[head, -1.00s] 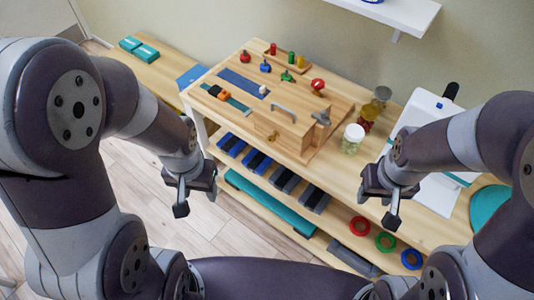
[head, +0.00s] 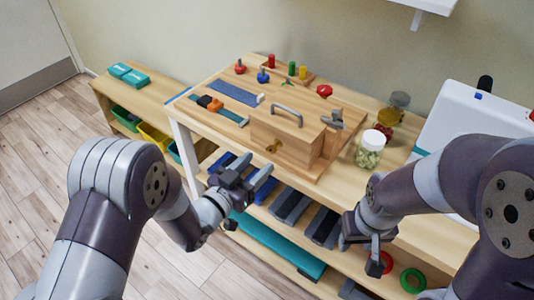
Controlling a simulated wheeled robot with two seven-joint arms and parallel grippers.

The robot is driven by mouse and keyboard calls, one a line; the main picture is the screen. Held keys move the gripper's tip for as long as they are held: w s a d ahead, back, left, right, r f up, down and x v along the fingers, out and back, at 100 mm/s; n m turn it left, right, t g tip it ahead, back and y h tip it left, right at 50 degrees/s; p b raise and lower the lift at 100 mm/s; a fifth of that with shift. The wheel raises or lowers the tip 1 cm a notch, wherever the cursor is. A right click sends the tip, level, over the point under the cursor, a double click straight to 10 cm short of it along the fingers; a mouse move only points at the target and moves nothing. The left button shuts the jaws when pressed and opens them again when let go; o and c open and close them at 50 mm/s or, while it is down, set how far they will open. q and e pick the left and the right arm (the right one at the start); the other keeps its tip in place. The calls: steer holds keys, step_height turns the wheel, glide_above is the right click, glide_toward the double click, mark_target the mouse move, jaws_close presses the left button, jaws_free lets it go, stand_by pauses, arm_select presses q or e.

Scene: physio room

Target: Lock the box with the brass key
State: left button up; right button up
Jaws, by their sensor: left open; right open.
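The wooden box (head: 284,138) with a grey handle (head: 286,113) on its top stands on the wooden activity board on the table. The brass key (head: 272,145) shows at the box's front face, seemingly in the keyhole; its turn angle is too small to tell. My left gripper (head: 256,178) is open and empty, in front of and below the box's front face, apart from the key. My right gripper (head: 377,256) is open and empty, lower right, in front of the table's shelves.
A grey latch-like fitting (head: 332,118) sits at the box's right. A jar with a white lid (head: 370,150) and spice-like jars (head: 392,112) stand right of the board. The floor at left is clear.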

mark_target(273, 148)
arm_select(q)
steer(key=x, duration=0.5)
steer(key=shift+w+d, duration=0.15)
steer(key=shift+w, duration=0.05)
jaws_close()
